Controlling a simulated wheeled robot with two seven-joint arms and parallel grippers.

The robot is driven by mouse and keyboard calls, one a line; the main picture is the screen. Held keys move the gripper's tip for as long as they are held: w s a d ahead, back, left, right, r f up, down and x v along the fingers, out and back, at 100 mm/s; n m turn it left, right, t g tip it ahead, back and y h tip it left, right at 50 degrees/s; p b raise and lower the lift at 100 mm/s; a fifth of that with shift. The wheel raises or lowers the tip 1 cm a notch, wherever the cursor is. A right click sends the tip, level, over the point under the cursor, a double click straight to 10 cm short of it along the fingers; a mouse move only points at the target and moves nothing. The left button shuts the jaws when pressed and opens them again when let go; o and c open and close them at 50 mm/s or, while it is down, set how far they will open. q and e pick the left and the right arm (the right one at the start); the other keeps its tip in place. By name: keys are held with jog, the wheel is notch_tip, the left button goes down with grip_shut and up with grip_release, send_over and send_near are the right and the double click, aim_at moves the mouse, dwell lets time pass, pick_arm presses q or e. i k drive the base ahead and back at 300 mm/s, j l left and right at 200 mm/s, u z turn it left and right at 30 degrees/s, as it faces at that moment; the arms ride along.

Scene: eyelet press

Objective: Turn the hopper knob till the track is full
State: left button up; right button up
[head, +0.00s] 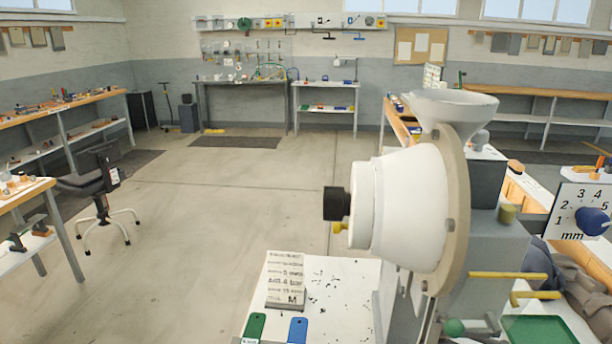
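The hopper (415,205) is a large white drum with a tan round back plate (457,220), at right of centre in the head view. A black hopper knob (336,204) sticks out of the drum's left end, with nothing touching it. A white funnel bowl (450,105) sits on top. Grey rails run down below the drum, but I cannot tell whether they are the track or whether they hold any eyelets. Neither of my grippers is in view.
Below the hopper, a white bench top (340,295) holds a printed card (286,280), a green tag (254,328), a blue tag (297,330) and scattered dark specks. At right are a millimetre dial (578,212), yellow bars and a green tray (538,329).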

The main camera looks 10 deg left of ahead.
aim_at(335, 201)
jog(key=i+j+z, duration=0.1)
jog(key=j, duration=0.25)
jog(key=i+j+z, duration=0.15)
jog(key=j, duration=0.2)
jog(key=j+z, duration=0.25)
jog(key=z, duration=0.15)
jog(key=k+j+z, duration=0.1)
jog(key=j+z, duration=0.15)
jog(key=z, duration=0.15)
jog(key=k+j+z, duration=0.15)
jog(key=j, duration=0.2)
jog(key=k+j+z, duration=0.15)
jog(key=j, duration=0.2)
jog(key=k+j+z, duration=0.15)
jog(key=k+j, duration=0.5)
jog(key=j, duration=0.15)
jog(key=k+j, duration=0.3)
jog(key=j, duration=0.15)
jog(key=k+j+z, duration=0.1)
jog(key=k+j, duration=0.25)
jog(key=j, duration=0.15)
